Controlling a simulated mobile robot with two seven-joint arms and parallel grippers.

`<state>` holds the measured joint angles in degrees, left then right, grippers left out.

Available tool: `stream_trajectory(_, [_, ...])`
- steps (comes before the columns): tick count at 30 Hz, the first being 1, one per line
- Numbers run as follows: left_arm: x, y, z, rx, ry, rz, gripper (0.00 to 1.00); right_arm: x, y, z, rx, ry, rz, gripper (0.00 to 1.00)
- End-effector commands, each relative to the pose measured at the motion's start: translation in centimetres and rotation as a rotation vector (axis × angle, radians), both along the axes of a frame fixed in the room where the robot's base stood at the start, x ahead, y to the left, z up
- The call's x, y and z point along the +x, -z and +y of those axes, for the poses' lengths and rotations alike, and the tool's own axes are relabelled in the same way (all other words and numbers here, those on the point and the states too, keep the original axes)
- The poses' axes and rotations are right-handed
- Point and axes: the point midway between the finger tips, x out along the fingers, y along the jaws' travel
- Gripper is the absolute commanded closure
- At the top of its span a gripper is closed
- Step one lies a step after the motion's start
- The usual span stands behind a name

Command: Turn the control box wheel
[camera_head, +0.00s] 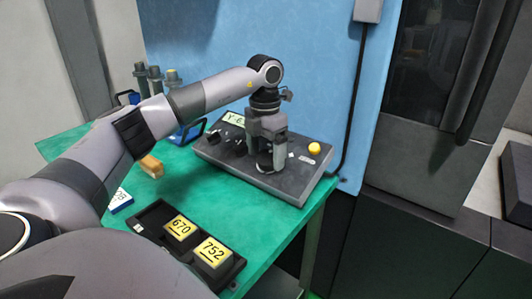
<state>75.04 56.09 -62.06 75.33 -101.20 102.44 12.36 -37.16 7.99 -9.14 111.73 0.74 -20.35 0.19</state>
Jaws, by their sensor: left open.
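The dark grey control box (292,186) lies on the green table, with a yellow button (314,148) at its right and small dark knobs (214,136) at its left. My left gripper (266,163) points straight down over the middle of the box, its fingers open and low at the top face. A dark round part, which looks like the wheel, shows around the fingertips. The gripper hides much of it, and I cannot tell whether the fingers touch it. My right gripper is not in view.
A black tray (232,271) with yellow plates marked 670 and 752 lies at the table's front. A tan block (152,166) and blue holders with upright tools (172,78) are at the left. A blue panel (310,55) with a black cable stands behind the box.

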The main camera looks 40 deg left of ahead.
Motion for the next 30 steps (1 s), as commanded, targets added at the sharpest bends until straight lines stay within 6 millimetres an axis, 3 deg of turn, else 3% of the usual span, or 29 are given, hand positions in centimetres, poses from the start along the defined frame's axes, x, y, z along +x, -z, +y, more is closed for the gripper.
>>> stream_trajectory(10, [0.0, 0.5, 0.0, 0.0, 0.0, -0.001, 0.2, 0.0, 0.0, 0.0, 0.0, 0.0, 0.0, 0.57])
stream_trajectory(14, [0.0, 0.5, -0.1, -0.001, 0.001, 0.0, 0.62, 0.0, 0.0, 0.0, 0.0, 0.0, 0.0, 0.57])
stream_trajectory(15, [0.0, 0.5, -0.1, -0.002, 0.002, 0.0, 0.67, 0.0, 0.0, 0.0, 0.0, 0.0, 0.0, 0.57])
stream_trajectory(30, [0.1, 0.3, -0.4, 0.035, 0.112, 0.006, 0.66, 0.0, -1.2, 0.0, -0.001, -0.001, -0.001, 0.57])
